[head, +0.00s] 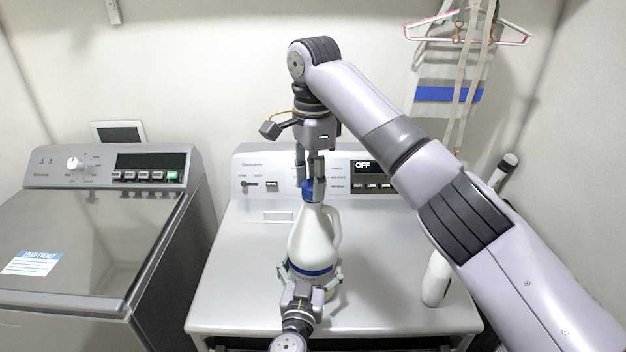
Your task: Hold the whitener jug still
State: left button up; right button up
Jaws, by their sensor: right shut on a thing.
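The whitener jug (312,236) is a white bottle with a blue cap (308,190), a side handle and a blue band low on its body. It stands upright on the light grey top of the right-hand machine (240,290) in the head view. My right gripper (312,192) comes down from above and is shut on the blue cap. My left gripper (311,275) is low in front of the jug, its fingers on both sides of the lower body, closed against it. Its wrist hides the jug's base.
A dark-lidded washer (85,245) stands at left, with a gap between the machines. A white bottle (436,279) is at right, partly behind my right arm. A hanger (468,38) with straps hangs on the back wall. The machine top left of the jug is clear.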

jog(key=m, duration=0.9)
pick_arm(q)
jog(key=shift+f, duration=0.1)
pick_arm(e)
jog(key=o, duration=0.8)
jog(key=shift+r, duration=0.1)
notch_tip(320, 180, up, 7)
jog(key=shift+r, duration=0.15)
pick_arm(q)
jog(key=o, duration=2.1)
jog(key=shift+o, duration=0.2)
